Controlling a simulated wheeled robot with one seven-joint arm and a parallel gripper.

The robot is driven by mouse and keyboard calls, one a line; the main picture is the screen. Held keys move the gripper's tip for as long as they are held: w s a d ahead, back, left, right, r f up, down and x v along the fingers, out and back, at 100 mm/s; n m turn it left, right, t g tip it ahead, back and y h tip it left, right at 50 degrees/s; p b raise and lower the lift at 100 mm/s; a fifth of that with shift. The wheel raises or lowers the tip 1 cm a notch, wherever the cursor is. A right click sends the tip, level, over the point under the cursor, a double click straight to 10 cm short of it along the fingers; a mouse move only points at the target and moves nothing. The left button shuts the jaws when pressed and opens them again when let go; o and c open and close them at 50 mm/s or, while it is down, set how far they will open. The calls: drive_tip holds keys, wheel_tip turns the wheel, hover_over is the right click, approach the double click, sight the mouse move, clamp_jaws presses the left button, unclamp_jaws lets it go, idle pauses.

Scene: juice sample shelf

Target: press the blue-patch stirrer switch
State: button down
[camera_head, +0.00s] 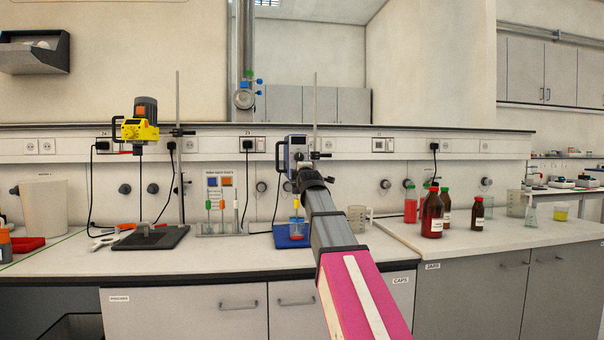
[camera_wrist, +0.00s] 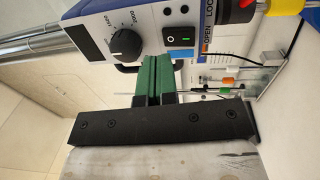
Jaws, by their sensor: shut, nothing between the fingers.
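The blue-and-white stirrer (camera_head: 296,150) hangs on a stand rod above a blue base (camera_head: 290,239). In the wrist view its face (camera_wrist: 150,30) fills the top, with a black knob (camera_wrist: 126,43) and a rocker switch (camera_wrist: 180,38) marked O and I, the I side green. My gripper's green fingers (camera_wrist: 153,60) are shut together and empty. Their tips lie just below the face, between the knob and the switch, to the left of and below the switch. I cannot tell whether they touch the face. In the head view my arm covers part of the stirrer.
A yellow stirrer (camera_head: 140,130) stands left over a dark base (camera_head: 152,238). A rack with coloured patches (camera_head: 220,205) stands between the stirrers. A beaker (camera_head: 357,218) and brown bottles (camera_head: 433,215) are to the right. A power cord hangs beside the blue stirrer.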

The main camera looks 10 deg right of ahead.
drive_tip(key=s+r, duration=0.1)
drive_tip(key=s, duration=0.9)
